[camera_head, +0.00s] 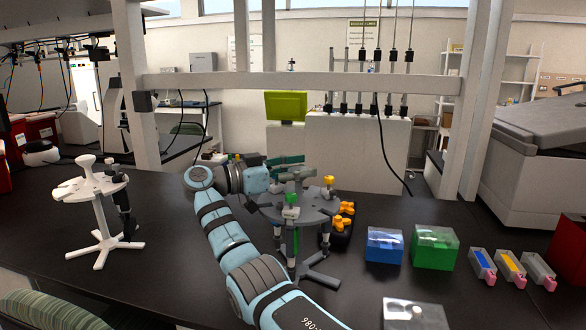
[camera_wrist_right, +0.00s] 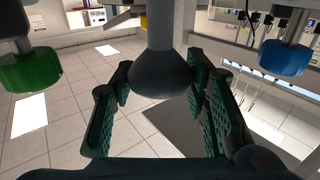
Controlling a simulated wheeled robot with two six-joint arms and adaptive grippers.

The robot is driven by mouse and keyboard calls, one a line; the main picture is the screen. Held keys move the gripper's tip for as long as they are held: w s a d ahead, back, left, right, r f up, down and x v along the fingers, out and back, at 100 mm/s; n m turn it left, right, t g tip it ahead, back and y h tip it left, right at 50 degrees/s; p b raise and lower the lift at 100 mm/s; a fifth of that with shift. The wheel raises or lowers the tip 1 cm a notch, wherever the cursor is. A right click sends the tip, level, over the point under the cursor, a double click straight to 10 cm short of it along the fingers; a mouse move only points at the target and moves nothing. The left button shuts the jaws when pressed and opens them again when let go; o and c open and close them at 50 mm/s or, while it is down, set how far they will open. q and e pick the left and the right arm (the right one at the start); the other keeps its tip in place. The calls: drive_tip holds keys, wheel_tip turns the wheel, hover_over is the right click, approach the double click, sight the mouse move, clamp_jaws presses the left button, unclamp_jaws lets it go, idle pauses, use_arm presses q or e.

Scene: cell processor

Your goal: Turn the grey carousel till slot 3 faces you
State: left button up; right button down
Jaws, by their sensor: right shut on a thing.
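The grey carousel (camera_head: 312,207) stands on the dark bench, its round plate on a splayed foot. Pipettes hang around it, with a green cap (camera_head: 290,198) at the front and a yellow cap (camera_head: 328,181) at the back right. I cannot read slot numbers. My right gripper (camera_head: 288,167) is above the plate, its fingers shut on the carousel's grey knob (camera_wrist_right: 160,78), seen between the pads in the wrist view. A green cap (camera_wrist_right: 30,70) and a blue cap (camera_wrist_right: 286,57) flank it there. My left gripper is out of view.
A white carousel (camera_head: 92,187) stands at the left. Orange pieces on a dark holder (camera_head: 336,238) sit close to the grey carousel's right. A blue box (camera_head: 384,246), a green box (camera_head: 434,248) and small cartridges (camera_head: 510,268) lie farther right. A clear-lidded box (camera_head: 414,314) is in front.

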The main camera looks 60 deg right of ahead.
idle(0.4)
drive_tip(key=c, duration=0.9)
unclamp_jaws()
drive_tip(key=v, duration=0.7)
drive_tip(key=shift+w+a, duration=0.2)
drive_tip(key=shift+a, duration=0.15)
drive_tip(key=shift+d, duration=0.1)
